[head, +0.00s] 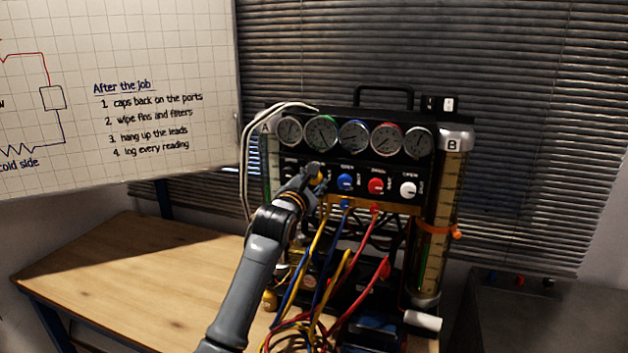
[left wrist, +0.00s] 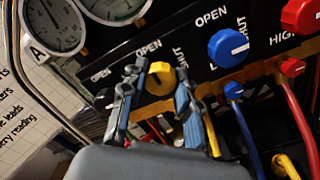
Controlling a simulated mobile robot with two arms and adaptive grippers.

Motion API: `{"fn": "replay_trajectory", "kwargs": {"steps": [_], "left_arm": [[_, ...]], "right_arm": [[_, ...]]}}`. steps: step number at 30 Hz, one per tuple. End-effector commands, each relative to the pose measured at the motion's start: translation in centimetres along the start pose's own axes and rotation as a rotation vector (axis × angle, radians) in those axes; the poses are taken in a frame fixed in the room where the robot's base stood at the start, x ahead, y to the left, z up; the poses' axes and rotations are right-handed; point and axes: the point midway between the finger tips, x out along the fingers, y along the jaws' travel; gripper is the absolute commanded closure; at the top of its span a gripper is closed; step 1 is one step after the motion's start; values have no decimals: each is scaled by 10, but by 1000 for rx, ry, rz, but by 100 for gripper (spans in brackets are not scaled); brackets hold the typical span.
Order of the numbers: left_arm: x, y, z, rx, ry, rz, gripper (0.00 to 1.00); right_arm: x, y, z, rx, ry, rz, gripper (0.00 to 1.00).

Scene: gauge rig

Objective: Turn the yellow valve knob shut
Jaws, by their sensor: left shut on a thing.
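The yellow valve knob (left wrist: 160,78) sits on the black panel of the gauge rig (head: 350,165), left of the blue knob. In the left wrist view my left gripper (left wrist: 158,92) has one finger on each side of it and is shut on it. In the head view my left gripper (head: 314,178) reaches the panel from the lower left and covers most of the yellow knob. OPEN and SHUT labels are printed around the knobs; the yellow knob's pointer mark cannot be made out. My right gripper is not in view.
A blue knob (head: 345,181), a red knob (head: 376,185) and a white knob (head: 408,188) sit to the right. Yellow, blue and red hoses (head: 325,250) hang below the panel. Several gauges (head: 354,136) are above. The wooden table (head: 130,270) is clear at left.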

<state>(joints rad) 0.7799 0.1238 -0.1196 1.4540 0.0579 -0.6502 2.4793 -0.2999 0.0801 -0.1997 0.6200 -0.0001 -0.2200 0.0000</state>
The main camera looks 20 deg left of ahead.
Motion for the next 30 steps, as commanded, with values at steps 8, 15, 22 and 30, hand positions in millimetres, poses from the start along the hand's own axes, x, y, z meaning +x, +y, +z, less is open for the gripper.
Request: {"fn": "replay_trajectory", "kwargs": {"steps": [8,15,22,30], "left_arm": [[0,0,1,66,1,-2,100],[0,0,2,236,1,-3,100],[0,1,1,455,2,-2,100],[0,0,0,712,1,-3,100]], "right_arm": [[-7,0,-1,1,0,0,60],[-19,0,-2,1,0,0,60],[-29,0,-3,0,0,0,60],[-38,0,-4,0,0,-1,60]]}}
